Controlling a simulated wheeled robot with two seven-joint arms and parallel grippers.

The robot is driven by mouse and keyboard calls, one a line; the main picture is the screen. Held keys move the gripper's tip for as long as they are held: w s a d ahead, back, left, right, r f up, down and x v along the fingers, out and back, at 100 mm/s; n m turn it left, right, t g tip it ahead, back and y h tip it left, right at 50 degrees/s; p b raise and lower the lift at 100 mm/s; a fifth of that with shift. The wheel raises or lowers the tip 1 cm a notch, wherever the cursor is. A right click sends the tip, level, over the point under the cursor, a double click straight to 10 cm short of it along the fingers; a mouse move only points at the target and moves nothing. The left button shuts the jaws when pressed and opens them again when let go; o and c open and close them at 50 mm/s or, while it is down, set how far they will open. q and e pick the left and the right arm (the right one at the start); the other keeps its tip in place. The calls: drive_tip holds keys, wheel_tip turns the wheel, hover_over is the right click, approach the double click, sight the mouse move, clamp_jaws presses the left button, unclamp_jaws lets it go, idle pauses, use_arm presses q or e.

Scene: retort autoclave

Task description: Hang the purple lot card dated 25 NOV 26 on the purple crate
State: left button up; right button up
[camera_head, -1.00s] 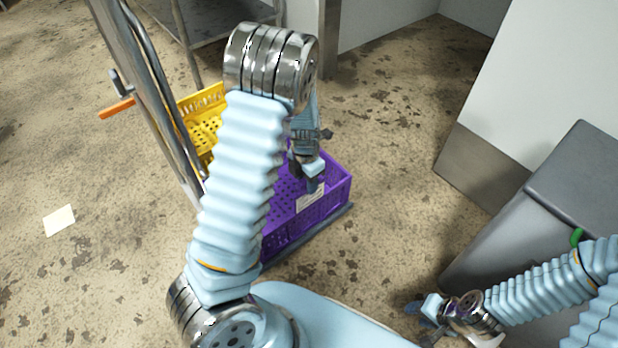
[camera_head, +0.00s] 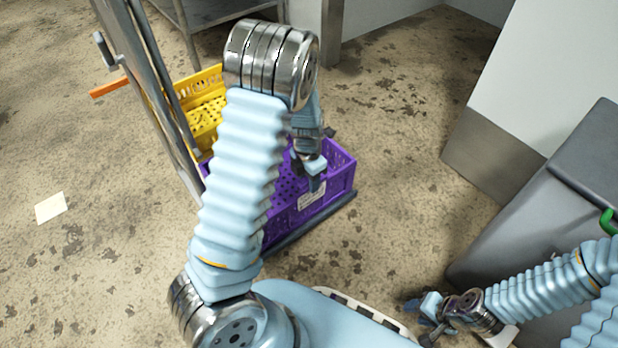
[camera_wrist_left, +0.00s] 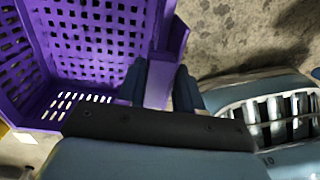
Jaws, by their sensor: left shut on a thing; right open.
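The purple crate (camera_head: 338,190) sits low on a wheeled cart, in front of a yellow crate. My left gripper (camera_head: 315,182) points down at the purple crate's near right wall. In the left wrist view the gripper (camera_wrist_left: 160,88) is shut on a flat purple piece (camera_wrist_left: 157,86), which looks like the lot card, beside the crate's rim (camera_wrist_left: 168,28). A white label face (camera_head: 312,198) shows just below the fingers in the head view; its date is too small to read. I cannot tell whether the card touches the crate. My right gripper (camera_head: 428,318) is open and empty at lower right.
The yellow crate (camera_head: 205,108) stands behind the purple one. A grey cabinet (camera_head: 560,210) stands near my right arm. A pale sheet (camera_head: 50,207) lies on the floor.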

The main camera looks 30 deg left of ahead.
use_arm(q)
drive_tip(key=shift+p, duration=0.65)
idle(0.8)
drive_tip(key=shift+f+b, duration=0.8)
drive_tip(key=shift+f, duration=0.8)
idle(0.5)
drive_tip(key=o, duration=0.7)
drive_tip(key=shift+o, duration=0.2)
drive_tip(key=shift+r, duration=0.1)
wheel_tip(320, 180, up, 14)
drive_tip(key=p, duration=0.4)
drive_tip(key=shift+w+a+p, duration=0.15)
drive_tip(key=shift+a+p, duration=0.1)
drive_tip(key=shift+p, duration=0.15)
